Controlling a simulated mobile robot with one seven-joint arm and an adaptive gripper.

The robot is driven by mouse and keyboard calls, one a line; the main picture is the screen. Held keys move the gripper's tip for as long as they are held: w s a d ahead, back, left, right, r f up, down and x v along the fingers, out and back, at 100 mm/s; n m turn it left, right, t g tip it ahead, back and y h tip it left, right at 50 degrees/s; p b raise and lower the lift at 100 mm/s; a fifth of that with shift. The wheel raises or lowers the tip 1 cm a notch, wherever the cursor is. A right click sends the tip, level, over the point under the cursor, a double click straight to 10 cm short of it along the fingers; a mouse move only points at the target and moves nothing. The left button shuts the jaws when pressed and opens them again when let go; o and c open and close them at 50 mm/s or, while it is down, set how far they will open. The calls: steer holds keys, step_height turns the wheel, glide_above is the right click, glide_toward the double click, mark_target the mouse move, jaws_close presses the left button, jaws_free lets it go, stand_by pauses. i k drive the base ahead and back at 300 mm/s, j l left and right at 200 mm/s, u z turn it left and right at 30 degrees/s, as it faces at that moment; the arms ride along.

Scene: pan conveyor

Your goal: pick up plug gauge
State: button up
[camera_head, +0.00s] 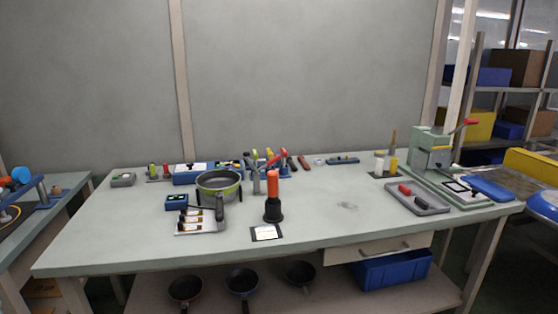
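I cannot tell for certain which object is the plug gauge. An upright piece with an orange handle and a wide black base (273,205) stands near the table's front edge, behind a dark-edged white card (266,233). Several short dark pieces with pale and gold bands lie on a small plate (196,232) to its left. A red bar (404,190) and a dark bar (420,202) lie in a grey tray (443,210) at the right. My gripper is not in view.
A pan with a green band (218,185) sits behind the small plate. A blue box (176,202) is beside it. A green press (430,150) stands at the right end. Tools line the back edge. The table (330,225) is mostly clear between the orange-handled piece and the tray.

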mark_target(166, 166)
steer(key=i+l+u, duration=0.2)
steer(key=l, duration=0.2)
steer(key=i+l+u, duration=0.15)
steer(key=l, duration=0.25)
steer(key=l+u, duration=0.2)
steer(key=l, duration=0.25)
steer(key=i+j+u, duration=0.1)
steer(key=j+u, duration=0.35)
steer(key=j, duration=0.15)
